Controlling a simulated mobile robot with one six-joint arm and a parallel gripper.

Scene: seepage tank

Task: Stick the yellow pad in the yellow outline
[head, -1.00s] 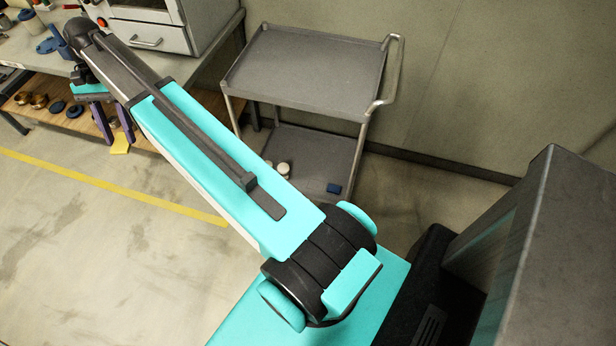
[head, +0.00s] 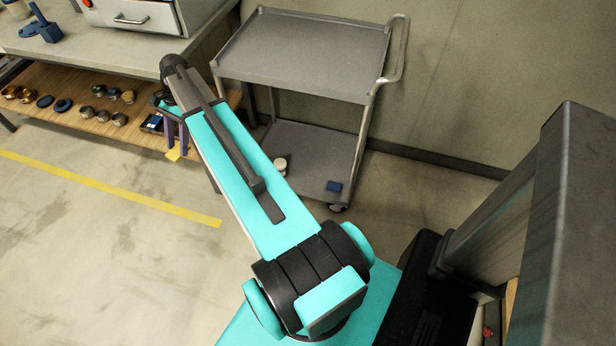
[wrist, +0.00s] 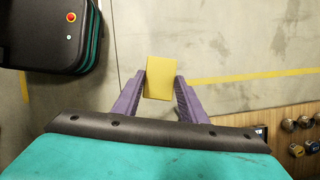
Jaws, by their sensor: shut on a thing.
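The yellow pad (wrist: 160,79) is a flat rectangle held between the two purple fingers of my gripper (wrist: 161,84) in the wrist view. The gripper is shut on it, and bare floor lies behind it. In the head view my gripper (head: 176,143) is at the far end of my arm, in front of the workbench's lower shelf. A small part of the yellow pad (head: 173,154) shows below the fingers there. No yellow outline can be made out in either view; a yellow stripe (head: 105,187) runs along the floor.
The workbench's wooden shelf (head: 70,118) holds several round metal and blue parts. Floor left of my arm is clear.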

